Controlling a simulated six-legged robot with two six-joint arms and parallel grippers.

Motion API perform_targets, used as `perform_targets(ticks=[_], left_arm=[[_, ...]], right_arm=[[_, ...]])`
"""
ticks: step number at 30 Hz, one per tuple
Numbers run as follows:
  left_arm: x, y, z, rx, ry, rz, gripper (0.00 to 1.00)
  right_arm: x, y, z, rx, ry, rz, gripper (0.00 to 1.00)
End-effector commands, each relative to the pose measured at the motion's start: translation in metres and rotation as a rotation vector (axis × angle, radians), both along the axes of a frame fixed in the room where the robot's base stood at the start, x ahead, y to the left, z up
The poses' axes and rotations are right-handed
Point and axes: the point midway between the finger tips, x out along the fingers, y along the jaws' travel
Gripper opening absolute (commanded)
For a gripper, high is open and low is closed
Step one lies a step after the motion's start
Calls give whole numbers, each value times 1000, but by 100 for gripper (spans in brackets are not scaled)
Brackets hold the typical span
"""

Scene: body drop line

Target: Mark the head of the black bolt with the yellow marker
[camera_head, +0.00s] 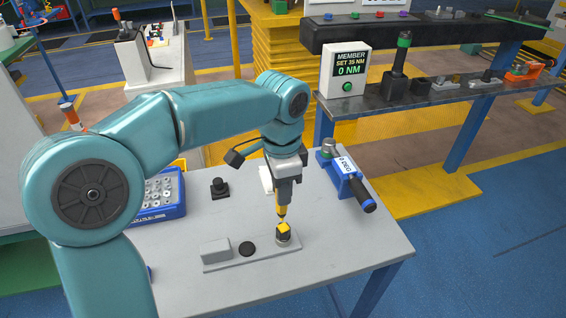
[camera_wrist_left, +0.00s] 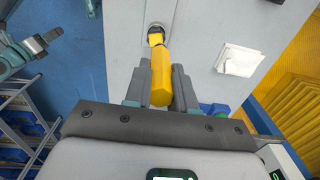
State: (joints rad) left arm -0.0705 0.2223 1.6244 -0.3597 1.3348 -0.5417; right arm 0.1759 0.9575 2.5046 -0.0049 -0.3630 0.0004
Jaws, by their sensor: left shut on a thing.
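My left gripper (camera_head: 283,188) is shut on the yellow marker (camera_head: 281,211) and holds it upright, tip down. In the left wrist view the marker (camera_wrist_left: 162,78) sits between the two grey fingers of my left gripper (camera_wrist_left: 162,85). The black bolt (camera_head: 284,236) stands on a grey plate (camera_head: 220,264) right below the marker tip. Yellow shows at the top of the bolt head; I cannot tell whether tip and head touch. The bolt (camera_wrist_left: 155,38) is partly behind the marker in the left wrist view. A teal and dark gripper-like part, possibly my right gripper (camera_wrist_left: 45,40), shows at that view's left edge.
The table's front right is clear.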

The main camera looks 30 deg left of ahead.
Motion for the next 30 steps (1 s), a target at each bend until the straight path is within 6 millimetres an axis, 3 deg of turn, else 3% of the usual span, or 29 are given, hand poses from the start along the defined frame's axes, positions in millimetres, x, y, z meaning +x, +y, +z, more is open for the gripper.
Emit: perform_targets(ticks=[18, 30], left_arm=[[0, -8, 56, -1, -1, 4, 0], [0, -10, 58, 0, 0, 4, 0]], right_arm=[[0, 0, 53, 0, 0, 0, 63], [0, 0, 55, 0, 0, 0, 63]])
